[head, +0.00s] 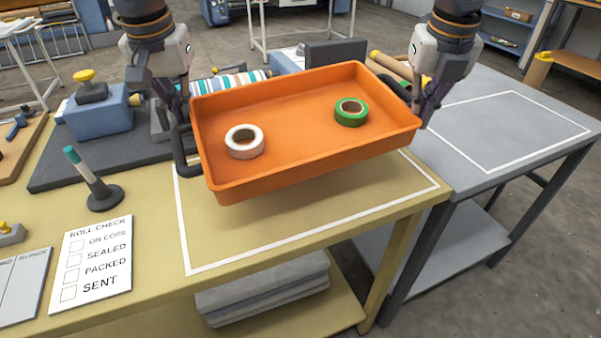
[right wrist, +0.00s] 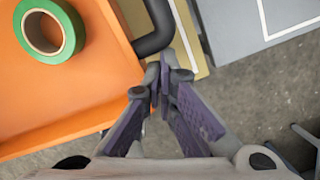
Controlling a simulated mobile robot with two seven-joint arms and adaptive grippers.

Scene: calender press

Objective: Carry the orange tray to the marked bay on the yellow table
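The orange tray (head: 290,108) hangs above the yellow table, over the back part of the white-outlined bay (head: 312,232), its shadow below it. It sits askew to the outline. A white tape roll (head: 245,141) and a green tape roll (head: 351,112) lie in it. My left gripper (head: 178,112) is at the far end of the tray's dark left handle (head: 181,152) and looks shut on it. My right gripper (head: 424,112) is at the tray's right side. In the right wrist view its fingers (right wrist: 163,80) are close together at the near end of the right handle (right wrist: 155,38).
The yellow table (head: 150,262) holds a checklist card (head: 90,262), a post on a round base (head: 104,197) and a press (head: 98,112) behind. A grey table (head: 468,170) with another white outline adjoins at right. The yellow table's bay is bare.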

